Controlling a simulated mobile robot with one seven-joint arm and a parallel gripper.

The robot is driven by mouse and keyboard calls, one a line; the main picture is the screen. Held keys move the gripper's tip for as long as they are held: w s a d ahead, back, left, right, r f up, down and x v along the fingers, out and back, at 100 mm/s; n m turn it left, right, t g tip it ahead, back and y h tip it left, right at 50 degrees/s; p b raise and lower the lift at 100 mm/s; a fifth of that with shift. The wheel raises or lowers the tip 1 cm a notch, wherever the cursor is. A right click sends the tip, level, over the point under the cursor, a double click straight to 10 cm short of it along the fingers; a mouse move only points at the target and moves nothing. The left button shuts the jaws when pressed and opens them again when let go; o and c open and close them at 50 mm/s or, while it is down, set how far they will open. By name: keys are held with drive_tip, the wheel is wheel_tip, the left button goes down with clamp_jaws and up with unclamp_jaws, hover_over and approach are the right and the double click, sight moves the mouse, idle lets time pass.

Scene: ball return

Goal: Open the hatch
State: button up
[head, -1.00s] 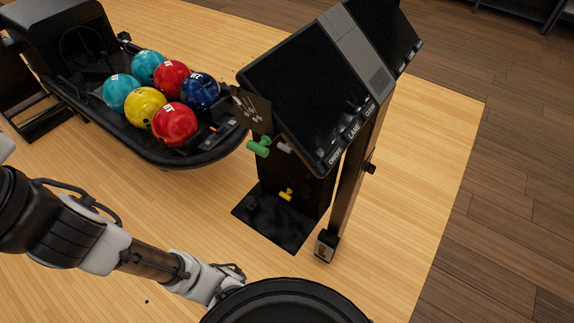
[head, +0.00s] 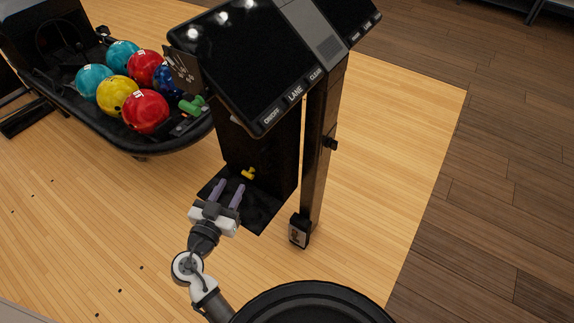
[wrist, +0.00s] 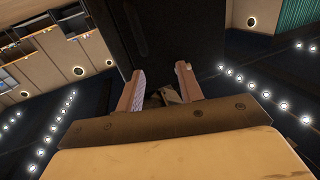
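A black console (head: 250,150) stands on the lane floor, with a dark front panel above a black base plate (head: 262,212). A small yellow T-shaped handle (head: 248,173) sits low on that panel. A green handle (head: 193,106) is higher up, at the left. I cannot make out the hatch's edges. My gripper (head: 230,190) is open and empty just below the yellow handle, its two fingers pointing toward the panel. In the wrist view the open fingers (wrist: 163,85) face the dark panel (wrist: 165,40); the yellow handle is not clearly seen there.
A ball return (head: 130,145) with several coloured balls stands at the left. A post (head: 318,160) rises at the console's right. Slanted screens (head: 245,65) overhang the panel. A round black top (head: 310,305) is at the bottom edge. Wooden floor around is open.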

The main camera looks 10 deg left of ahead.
sight(261, 161)
drive_tip(key=shift+m+h, duration=0.3)
drive_tip(key=shift+h, duration=0.3)
drive_tip(key=w+d+p, duration=0.1)
drive_tip(key=w, duration=0.3)
drive_tip(key=w+d+p, duration=0.1)
drive_tip(key=w+d, duration=0.1)
drive_tip(key=w, duration=0.1)
drive_tip(key=w+d+f+p, duration=0.1)
drive_tip(key=w+p, duration=0.1)
drive_tip(key=w, duration=0.2)
drive_tip(key=shift+w+d, duration=0.2)
drive_tip(key=shift+w, duration=0.15)
drive_tip(key=shift+w+d+f, duration=0.1)
drive_tip(key=shift+w+f, duration=0.05)
drive_tip(key=shift+w, duration=0.6)
clamp_jaws()
